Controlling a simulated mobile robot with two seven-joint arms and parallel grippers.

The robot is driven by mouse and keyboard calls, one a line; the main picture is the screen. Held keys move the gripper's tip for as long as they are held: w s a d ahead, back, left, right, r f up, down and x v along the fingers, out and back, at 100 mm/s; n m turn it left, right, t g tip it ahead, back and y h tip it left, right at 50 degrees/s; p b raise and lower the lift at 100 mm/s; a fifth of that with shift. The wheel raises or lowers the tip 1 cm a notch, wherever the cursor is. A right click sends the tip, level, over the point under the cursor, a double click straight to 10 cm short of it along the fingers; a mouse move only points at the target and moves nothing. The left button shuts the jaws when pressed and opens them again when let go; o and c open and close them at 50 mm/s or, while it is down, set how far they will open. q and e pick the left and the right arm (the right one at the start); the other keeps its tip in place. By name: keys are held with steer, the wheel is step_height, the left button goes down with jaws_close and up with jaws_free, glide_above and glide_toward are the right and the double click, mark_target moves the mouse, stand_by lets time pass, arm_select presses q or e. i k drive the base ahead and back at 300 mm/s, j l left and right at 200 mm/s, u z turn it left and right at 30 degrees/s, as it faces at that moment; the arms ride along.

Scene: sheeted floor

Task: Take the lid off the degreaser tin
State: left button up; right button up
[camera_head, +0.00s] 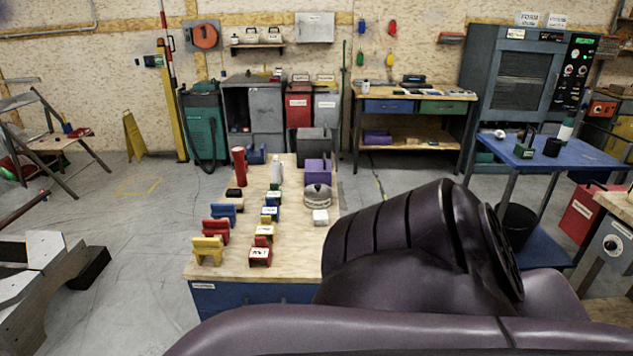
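A round grey tin (317,203) with a lid (317,188) on top stands upright at the right side of the wooden-topped bench (237,272). It looks like the degreaser tin, but its label is too small to read. The lid sits on the tin and has a raised part at its top. Dark purple links of my own arm fill the lower right and hide the bench's near right part. Neither gripper is in view.
On the bench stand a white box (320,217), a purple box (317,172), a red cylinder (239,167), a white bottle (277,172) and several coloured blocks (215,231). Floor left of the bench is partly clear.

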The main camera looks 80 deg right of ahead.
mark_target(314, 191)
steer(key=z, duration=2.55)
steer(key=k+u, duration=0.15)
steer(key=k, duration=0.5)
steer(key=u, duration=1.35)
steer(key=l+u, duration=0.2)
steer(key=u, duration=0.15)
steer(key=i+l+u, duration=0.1)
steer(key=l+u, duration=0.25)
steer(key=l, duration=1.65)
steer(key=k, duration=0.05)
